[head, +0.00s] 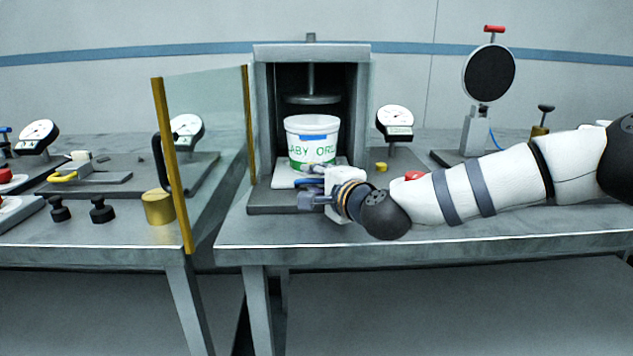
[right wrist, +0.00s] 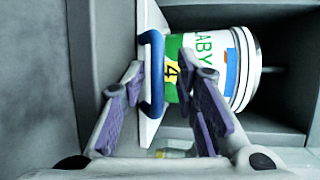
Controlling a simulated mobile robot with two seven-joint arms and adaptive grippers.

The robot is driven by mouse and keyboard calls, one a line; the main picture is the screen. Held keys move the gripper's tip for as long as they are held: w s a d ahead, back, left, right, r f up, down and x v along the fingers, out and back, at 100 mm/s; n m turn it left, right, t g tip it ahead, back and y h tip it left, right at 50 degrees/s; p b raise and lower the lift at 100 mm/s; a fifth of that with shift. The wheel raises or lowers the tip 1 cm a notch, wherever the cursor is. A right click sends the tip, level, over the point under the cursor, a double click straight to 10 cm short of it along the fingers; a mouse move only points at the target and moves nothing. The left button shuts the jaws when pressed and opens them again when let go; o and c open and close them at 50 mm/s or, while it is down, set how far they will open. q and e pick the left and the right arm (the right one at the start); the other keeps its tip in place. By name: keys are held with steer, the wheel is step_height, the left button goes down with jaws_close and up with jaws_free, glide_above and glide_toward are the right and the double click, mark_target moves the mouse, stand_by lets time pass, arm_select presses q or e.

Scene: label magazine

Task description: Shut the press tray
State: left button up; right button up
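The press (head: 310,52) is a grey box frame with a round plunger plate (head: 313,99) inside. Its white tray (head: 286,177) sits low in the front opening and carries a white bucket (head: 312,130) with green lettering. In the right wrist view the tray (right wrist: 149,115) shows edge-on with a blue handle (right wrist: 155,70) on its front. My right gripper (head: 308,186) is at the tray's front. In the wrist view its purple-padded fingers (right wrist: 172,78) are apart, with the handle between them, nearer the left finger. Contact is unclear. My left gripper is not in view.
A glass door (head: 205,130) with yellow edges and a black handle stands open left of the press. Dial gauges (head: 395,122) stand on either side. A red button (head: 414,175) lies behind my right arm. A yellow cylinder (head: 158,207) stands beyond the door.

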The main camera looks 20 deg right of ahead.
steer(key=shift+f, duration=0.15)
steer(key=v, duration=0.8)
steer(key=shift+c, duration=0.6)
